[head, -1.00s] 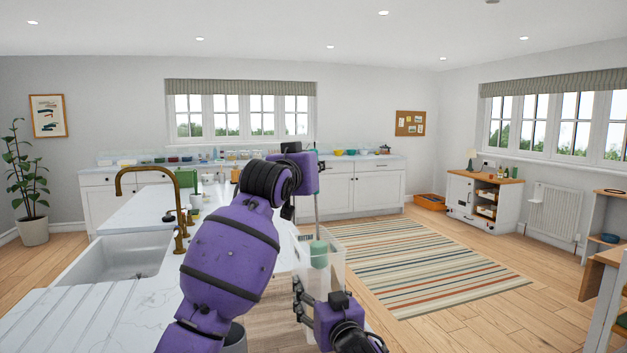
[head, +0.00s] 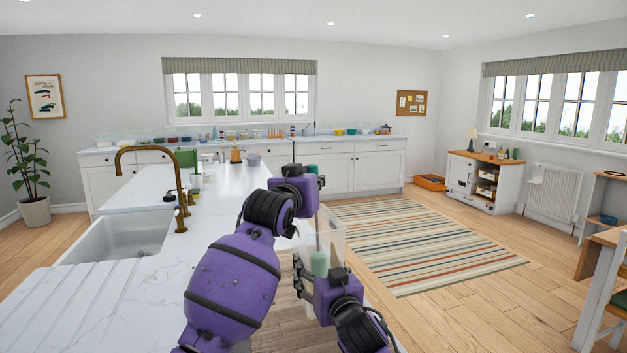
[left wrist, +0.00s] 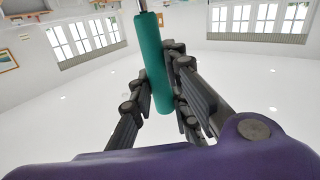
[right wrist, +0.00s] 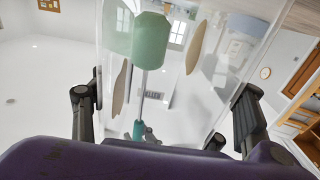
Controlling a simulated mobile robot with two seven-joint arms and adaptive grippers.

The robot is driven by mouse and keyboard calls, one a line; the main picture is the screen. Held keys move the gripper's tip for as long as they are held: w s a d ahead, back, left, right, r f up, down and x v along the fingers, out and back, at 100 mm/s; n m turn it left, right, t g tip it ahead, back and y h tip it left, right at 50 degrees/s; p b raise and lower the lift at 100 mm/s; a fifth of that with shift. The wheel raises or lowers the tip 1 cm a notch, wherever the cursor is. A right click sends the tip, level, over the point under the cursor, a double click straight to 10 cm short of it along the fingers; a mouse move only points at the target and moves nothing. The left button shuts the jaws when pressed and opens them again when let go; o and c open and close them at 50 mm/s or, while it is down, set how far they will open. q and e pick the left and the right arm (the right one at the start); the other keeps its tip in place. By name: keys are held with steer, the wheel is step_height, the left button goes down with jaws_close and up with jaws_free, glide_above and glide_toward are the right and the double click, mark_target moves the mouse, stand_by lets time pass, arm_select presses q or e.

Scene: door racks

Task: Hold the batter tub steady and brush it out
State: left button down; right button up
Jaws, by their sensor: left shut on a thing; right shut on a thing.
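The clear batter tub (head: 336,228) is in the head view, above the wooden board. My right gripper (head: 303,275) is shut on it, one finger on each side in the right wrist view (right wrist: 168,112). Tan patches (right wrist: 194,46) show on the tub's wall in that view. My left gripper (head: 317,182), above the tub, is shut on the brush's teal handle (left wrist: 153,62). The brush's thin shaft runs down into the tub. Its pale green head (head: 319,263) is inside, seen through the clear wall and also in the right wrist view (right wrist: 150,40).
A white counter (head: 215,215) with a sink (head: 125,238) and brass tap (head: 180,190) lies to the left. A wooden board (head: 282,325) lies under my arms. A striped rug (head: 420,245) and open floor are to the right. Back counters hold small containers.

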arm_select(q)
steer(key=shift+v, duration=1.8)
steer(key=shift+s+a, duration=0.1)
steer(key=shift+a, duration=0.1)
steer(key=shift+s+a, duration=0.25)
steer(key=shift+a, duration=0.4)
steer(key=shift+r, duration=0.1)
steer(key=shift+r, duration=4.25)
step_height(320, 180, down, 9)
steer(key=shift+d+r, duration=0.15)
